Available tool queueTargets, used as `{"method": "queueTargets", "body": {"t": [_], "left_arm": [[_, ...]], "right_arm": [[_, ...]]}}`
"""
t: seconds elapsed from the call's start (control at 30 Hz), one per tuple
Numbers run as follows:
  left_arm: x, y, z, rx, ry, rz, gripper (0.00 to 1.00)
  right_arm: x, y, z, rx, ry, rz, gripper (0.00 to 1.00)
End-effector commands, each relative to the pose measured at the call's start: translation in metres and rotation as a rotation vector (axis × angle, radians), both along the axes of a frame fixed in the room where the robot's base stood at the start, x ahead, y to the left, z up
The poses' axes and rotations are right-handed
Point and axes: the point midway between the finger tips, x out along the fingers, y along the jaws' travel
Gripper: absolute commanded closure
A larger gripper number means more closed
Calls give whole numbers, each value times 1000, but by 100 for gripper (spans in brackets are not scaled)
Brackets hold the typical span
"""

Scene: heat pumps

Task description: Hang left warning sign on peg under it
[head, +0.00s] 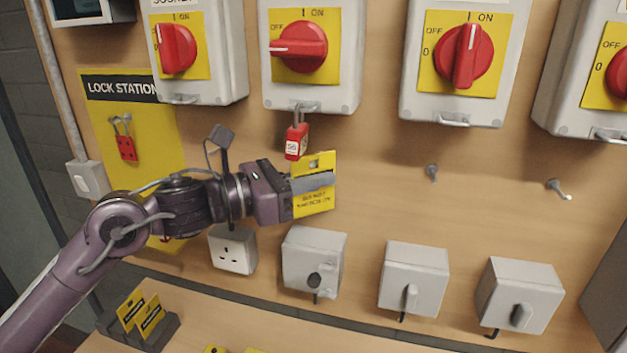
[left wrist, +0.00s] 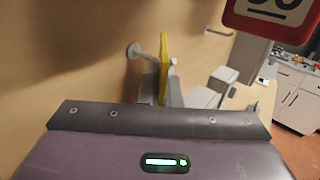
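A yellow warning sign (head: 318,203) is upright against the wooden board, below the second switch box. My left gripper (head: 313,183) is across it, and its finger covers the sign's middle. In the left wrist view the sign (left wrist: 164,62) shows edge-on, pinched between the fingers of the gripper (left wrist: 161,92). A metal peg (left wrist: 134,50) sticks out of the board right beside the sign's upper part. I cannot tell whether the peg passes through the sign's hole. In the head view the sign hides most of this peg. My right gripper is not in view.
A red padlock (head: 297,141) hangs from the second switch box (head: 311,92), just above the sign. Two bare pegs (head: 431,172) (head: 558,188) are to the right. Grey boxes (head: 314,262) are below. More yellow signs (head: 151,316) stand in a holder at lower left.

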Motion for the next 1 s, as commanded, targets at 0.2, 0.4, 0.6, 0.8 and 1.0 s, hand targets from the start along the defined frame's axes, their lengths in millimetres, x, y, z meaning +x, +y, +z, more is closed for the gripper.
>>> {"method": "queueTargets", "body": {"t": [0.2,0.4,0.6,0.8,1.0], "left_arm": [[0,0,0,0,0,0,100],[0,0,0,0,0,0,100],[2,-1,0,-1,-1,0,100],[6,-2,-2,0,0,0,100],[9,-3,-1,0,-1,-1,100]], "right_arm": [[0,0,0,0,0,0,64],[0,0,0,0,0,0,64],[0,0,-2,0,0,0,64],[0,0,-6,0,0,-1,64],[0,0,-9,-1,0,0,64]]}}
